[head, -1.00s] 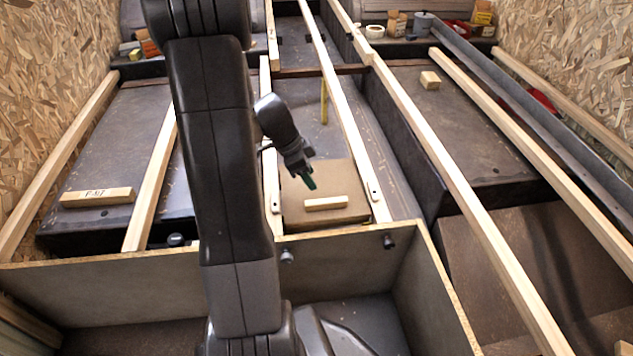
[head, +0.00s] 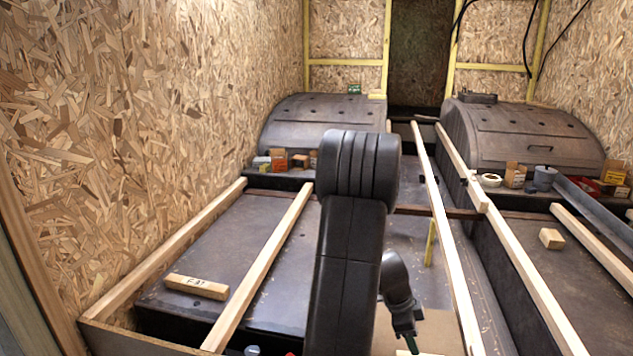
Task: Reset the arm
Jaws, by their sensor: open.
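My gripper (head: 411,344) is at the bottom of the head view, right of my upright dark arm. A brown board (head: 440,330) lies below and beside the gripper. I cannot tell the gap between the tip and the block.
A marked wooden block (head: 196,287) lies at left between long battens (head: 262,265). Another small block (head: 551,238) is at right. Two dark wheel arches (head: 325,125) (head: 535,135) stand at the back, with small boxes (head: 280,160) and a tape roll (head: 490,180) before them.

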